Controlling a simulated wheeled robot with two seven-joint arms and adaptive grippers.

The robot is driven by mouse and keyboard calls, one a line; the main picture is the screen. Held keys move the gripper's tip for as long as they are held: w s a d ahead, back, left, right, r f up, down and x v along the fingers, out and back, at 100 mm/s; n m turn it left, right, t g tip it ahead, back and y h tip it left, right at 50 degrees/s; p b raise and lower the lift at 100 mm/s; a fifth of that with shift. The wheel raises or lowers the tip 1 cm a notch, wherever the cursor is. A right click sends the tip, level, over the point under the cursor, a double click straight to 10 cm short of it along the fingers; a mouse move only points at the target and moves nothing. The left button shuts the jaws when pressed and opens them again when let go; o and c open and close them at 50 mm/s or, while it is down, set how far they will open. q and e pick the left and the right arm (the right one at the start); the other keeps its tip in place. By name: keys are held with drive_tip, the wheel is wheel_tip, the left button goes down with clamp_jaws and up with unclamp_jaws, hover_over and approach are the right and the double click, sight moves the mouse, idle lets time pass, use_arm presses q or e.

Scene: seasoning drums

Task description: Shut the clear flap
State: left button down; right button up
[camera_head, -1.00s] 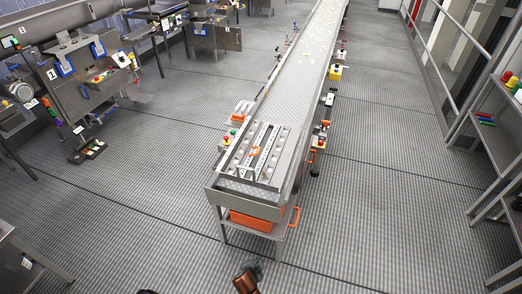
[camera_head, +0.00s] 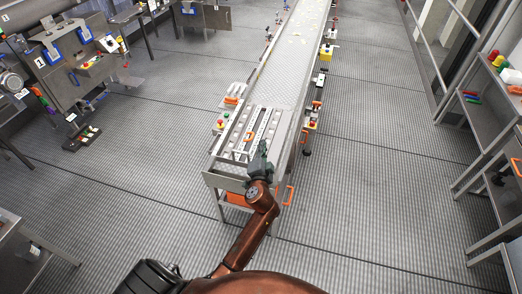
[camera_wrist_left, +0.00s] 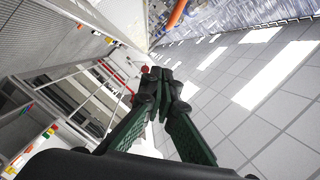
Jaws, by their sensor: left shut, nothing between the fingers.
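The conveyor (camera_head: 297,50) runs away from me, with a metal unit on its near end. An orange handle (camera_head: 249,137) stands on that unit. I cannot clearly make out the clear flap or tell how far open it is. My left gripper (camera_head: 264,147) reaches over the right part of the conveyor's near end, to the right of the orange handle and apart from it in the picture. In the left wrist view its green fingers (camera_wrist_left: 164,84) meet at the tips with nothing between them. My left arm hides part of the near end. My right gripper is not in view.
Small control boxes with coloured buttons line both conveyor sides, including a yellow one (camera_head: 325,55). Another orange handle (camera_head: 290,194) sticks out at the near right corner. A shelf rack (camera_head: 487,117) stands at the right. Grey floor on both sides is open.

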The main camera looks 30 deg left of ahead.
use_arm(q)
drive_tip(key=w+a+f, duration=0.2)
drive_tip(key=w+a, duration=0.1)
drive_tip(key=a, duration=0.2)
drive_tip(key=shift+w+a+f+p, duration=0.3)
drive_tip(key=shift+w+f, duration=0.05)
drive_tip(key=shift+w, duration=0.05)
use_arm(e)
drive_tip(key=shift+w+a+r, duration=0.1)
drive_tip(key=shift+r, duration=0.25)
use_arm(q)
drive_tip(key=shift+a, duration=0.1)
